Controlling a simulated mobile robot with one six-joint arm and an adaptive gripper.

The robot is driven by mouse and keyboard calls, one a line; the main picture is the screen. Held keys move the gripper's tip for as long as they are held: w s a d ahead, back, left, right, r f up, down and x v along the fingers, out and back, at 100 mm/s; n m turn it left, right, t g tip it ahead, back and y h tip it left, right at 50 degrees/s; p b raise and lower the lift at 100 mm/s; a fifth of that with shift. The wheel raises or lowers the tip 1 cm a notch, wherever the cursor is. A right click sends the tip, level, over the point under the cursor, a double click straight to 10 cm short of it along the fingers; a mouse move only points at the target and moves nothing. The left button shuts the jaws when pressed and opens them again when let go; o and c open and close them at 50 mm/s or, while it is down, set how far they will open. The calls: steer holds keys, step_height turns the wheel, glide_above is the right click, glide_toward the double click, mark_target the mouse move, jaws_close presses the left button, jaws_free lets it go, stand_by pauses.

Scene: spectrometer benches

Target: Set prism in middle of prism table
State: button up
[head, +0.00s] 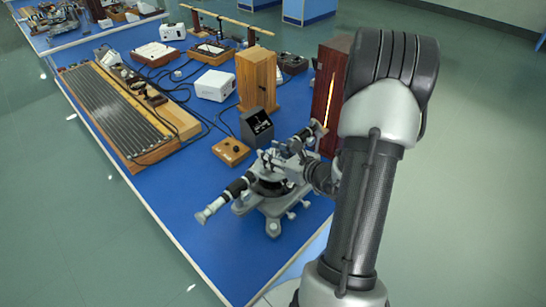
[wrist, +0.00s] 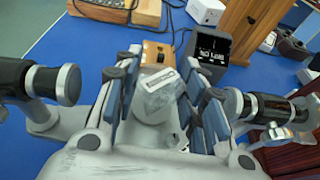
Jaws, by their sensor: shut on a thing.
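The prism (wrist: 155,97) is a clear, greyish block between the finger pads in the wrist view. My gripper (wrist: 160,88) is shut on it. In the head view the gripper (head: 318,176) is mostly behind my arm, over the right side of the spectrometer (head: 272,205). The spectrometer's tubes lie to either side in the wrist view, one at left (wrist: 40,84) and one at right (wrist: 265,108). The prism table is largely hidden by my gripper and the prism. I cannot tell whether the prism touches it.
A wooden box with a knob (head: 231,151) and a dark grey meter (head: 257,126) stand just behind the spectrometer. A wooden cabinet (head: 257,78) and a dark red lamp housing with a glowing slit (head: 331,85) stand farther back. The blue bench (head: 172,185) is bare at front left.

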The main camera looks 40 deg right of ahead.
steer(key=shift+r, duration=0.1)
steer(key=shift+f, duration=0.2)
steer(key=o, duration=1.2)
steer(key=shift+c, duration=0.2)
